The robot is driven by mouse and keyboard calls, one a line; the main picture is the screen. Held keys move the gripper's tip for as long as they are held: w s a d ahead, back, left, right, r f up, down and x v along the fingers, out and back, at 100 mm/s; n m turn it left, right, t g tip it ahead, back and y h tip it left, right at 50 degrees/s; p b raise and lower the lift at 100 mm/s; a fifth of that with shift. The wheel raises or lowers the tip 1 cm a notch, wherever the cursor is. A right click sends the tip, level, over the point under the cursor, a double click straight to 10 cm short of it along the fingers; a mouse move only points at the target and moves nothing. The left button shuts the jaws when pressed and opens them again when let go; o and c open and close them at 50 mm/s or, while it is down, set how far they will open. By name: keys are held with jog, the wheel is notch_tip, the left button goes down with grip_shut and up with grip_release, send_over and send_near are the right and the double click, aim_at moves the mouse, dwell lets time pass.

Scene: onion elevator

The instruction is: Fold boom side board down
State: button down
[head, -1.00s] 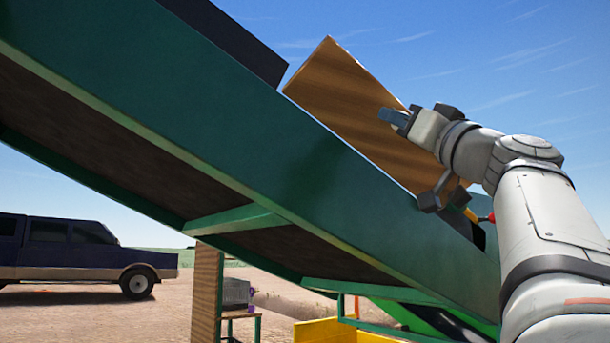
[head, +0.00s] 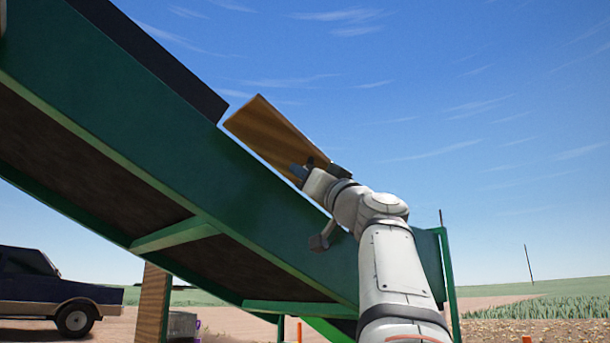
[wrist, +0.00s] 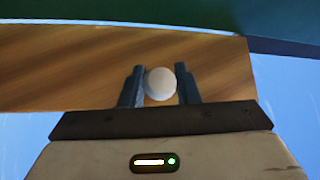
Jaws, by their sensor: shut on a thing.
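The boom side board (head: 262,130) is a wooden panel along the upper edge of the green boom (head: 180,165) in the head view. It leans up above that edge against the sky. In the wrist view the board (wrist: 60,70) spans the upper middle, with a round white knob (wrist: 161,83) on its face. My gripper (wrist: 160,70) has one finger on each side of the knob and is shut on it. In the head view my gripper (head: 298,173) is at the board's lower right part, and my wrist hides the board's lower end.
A dark side board (head: 150,60) stands higher up the boom. Green cross braces (head: 175,236) run underneath. A dark pickup (head: 55,290) is parked at the left. A wooden post (head: 152,303) stands below the boom. Open field and sky lie to the right.

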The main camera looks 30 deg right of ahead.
dwell(0.3)
jog(key=c, duration=1.1)
grip_release()
jog(key=shift+a, duration=0.1)
jog(key=shift+f, duration=0.1)
jog(key=b+v, duration=0.2)
jog(key=v, duration=0.5)
jog(key=shift+s+a+f+b, duration=0.1)
jog(key=shift+s+f+b, duration=0.05)
jog(key=shift+s+b, duration=0.15)
